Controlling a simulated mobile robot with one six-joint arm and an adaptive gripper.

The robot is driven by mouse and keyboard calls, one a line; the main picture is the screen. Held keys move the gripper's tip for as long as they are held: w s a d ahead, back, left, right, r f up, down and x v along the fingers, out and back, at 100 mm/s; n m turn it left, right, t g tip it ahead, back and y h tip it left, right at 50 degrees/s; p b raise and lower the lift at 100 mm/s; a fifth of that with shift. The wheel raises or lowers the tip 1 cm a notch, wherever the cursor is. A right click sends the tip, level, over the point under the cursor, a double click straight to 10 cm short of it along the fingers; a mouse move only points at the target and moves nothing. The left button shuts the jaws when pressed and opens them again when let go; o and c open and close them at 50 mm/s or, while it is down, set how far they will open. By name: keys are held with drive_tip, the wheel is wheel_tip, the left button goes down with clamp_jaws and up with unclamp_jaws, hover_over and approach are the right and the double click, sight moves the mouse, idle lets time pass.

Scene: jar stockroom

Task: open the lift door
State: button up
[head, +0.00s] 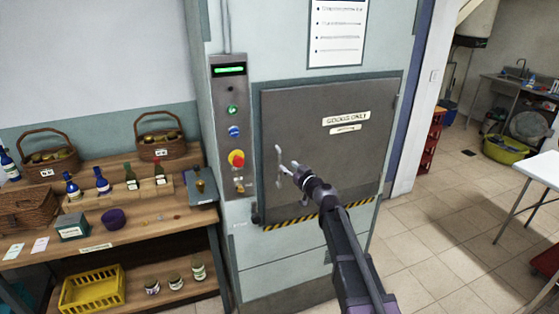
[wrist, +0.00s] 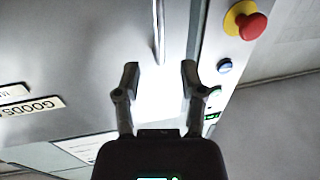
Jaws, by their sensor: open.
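The lift door (head: 345,110) is a flat grey metal panel with a "GOODS ONLY" sign, and it looks shut in its frame. A thin upright handle (head: 278,160) is near its left edge, partly confused with my fingers in the head view. My gripper (head: 289,168) is open in front of the handle. In the wrist view, a thin bar that looks like the handle (wrist: 158,30) runs down toward the gap between the spread fingertips of my gripper (wrist: 160,72). I cannot tell whether it lies between the fingers or beyond them. Nothing is held.
A control panel (head: 230,130) with a red emergency button (head: 236,158) and a green display stands left of the door. A wooden shelf (head: 105,250) with bottles, baskets and jars is farther left. Tiled floor (head: 430,235) lies open to the right, before a white table (head: 537,170).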

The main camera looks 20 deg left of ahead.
drive_tip(key=x, duration=0.6)
drive_tip(key=shift+w+a, duration=0.15)
clamp_jaws()
